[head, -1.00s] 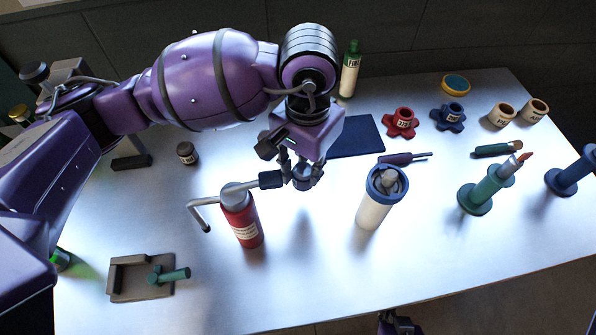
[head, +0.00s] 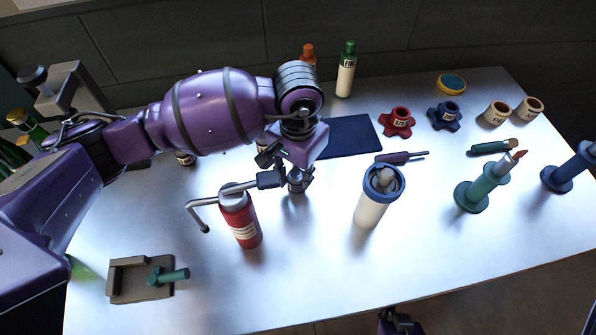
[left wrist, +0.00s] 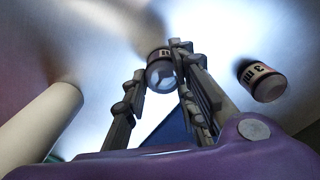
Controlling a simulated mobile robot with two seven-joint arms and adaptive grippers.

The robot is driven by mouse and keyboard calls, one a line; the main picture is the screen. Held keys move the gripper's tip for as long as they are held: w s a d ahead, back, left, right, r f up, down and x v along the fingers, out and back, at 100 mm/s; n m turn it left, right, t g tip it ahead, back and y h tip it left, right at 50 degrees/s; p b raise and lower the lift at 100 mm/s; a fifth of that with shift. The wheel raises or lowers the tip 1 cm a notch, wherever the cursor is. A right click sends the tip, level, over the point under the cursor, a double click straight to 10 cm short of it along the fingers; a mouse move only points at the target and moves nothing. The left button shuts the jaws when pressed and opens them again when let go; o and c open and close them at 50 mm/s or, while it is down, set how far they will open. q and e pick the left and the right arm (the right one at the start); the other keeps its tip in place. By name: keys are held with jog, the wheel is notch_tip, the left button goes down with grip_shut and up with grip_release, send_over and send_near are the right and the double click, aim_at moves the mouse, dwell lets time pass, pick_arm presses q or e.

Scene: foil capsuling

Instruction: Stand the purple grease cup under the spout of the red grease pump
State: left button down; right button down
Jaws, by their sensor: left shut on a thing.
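The red grease pump (head: 241,219) stands upright left of centre. Its bent spout (head: 200,214) reaches left and turns down over bare table. Its dark-gripped lever (head: 262,181) reaches right, close to my left gripper. My left gripper (head: 297,178) points down, shut on a small dark grey cup (head: 297,186) just right of the pump. The cup also shows between the fingers in the left wrist view (left wrist: 160,72), with a label band; I cannot make out a purple colour. It looks low over the table; contact is unclear. What appears to be my right gripper (head: 397,322) is barely in view at the bottom edge.
A white canister with blue rim (head: 373,202) stands to the right. A small labelled jar (head: 185,158) is partly behind my arm; one shows in the left wrist view (left wrist: 262,82). A blue mat (head: 350,136) lies behind. A grey fixture (head: 135,280) is front left. The front middle is clear.

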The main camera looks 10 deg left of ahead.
pick_arm(q)
jog(key=c, duration=1.8)
grip_release()
jog(key=shift+f, duration=0.2)
jog(key=shift+c, duration=0.2)
jog(key=o, duration=0.4)
jog(key=shift+o, duration=0.2)
jog(key=shift+r, duration=0.1)
